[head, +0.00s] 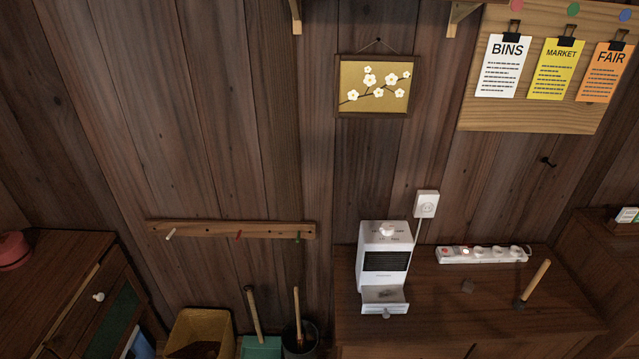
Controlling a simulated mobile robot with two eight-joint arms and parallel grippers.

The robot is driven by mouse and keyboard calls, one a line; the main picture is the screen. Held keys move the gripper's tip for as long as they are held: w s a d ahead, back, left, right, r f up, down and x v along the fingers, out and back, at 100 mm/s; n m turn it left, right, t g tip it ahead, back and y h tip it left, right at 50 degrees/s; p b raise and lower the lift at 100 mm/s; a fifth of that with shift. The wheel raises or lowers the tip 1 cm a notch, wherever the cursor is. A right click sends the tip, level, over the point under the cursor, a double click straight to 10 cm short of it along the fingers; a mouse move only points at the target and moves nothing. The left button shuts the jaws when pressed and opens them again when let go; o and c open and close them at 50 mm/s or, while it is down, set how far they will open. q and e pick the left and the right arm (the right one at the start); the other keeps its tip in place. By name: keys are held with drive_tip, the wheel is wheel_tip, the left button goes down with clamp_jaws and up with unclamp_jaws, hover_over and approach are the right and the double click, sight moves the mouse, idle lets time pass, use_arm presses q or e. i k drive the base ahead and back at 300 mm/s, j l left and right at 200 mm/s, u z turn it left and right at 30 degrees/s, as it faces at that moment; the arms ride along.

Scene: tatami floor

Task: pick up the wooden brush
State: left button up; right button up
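No item is plainly a brush; several wooden handles show in the head view. One light wooden handle with a dark lower end (534,283) stands tilted on the brown cabinet top at the right. A second wooden handle (254,314) rises from the teal container (261,348) on the floor. A third wooden handle (297,310) stands in a dark bucket (311,336) beside it. The lower ends of these two are hidden or too dark to tell. Neither of my grippers is in view.
A white appliance (384,262) with a pulled-out tray and a white power strip (484,254) are on the cabinet top (440,305). A yellow bin (205,329) stands left of the teal container. A peg rail (265,229) is on the wall. A drawer cabinet (62,285) stands left.

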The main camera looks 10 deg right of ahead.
sight(519, 305)
drive_tip(key=l+z, duration=0.1)
drive_tip(key=z, duration=0.85)
drive_tip(key=l+z, duration=0.15)
drive_tip(key=z, duration=0.85)
drive_tip(key=i, duration=0.05)
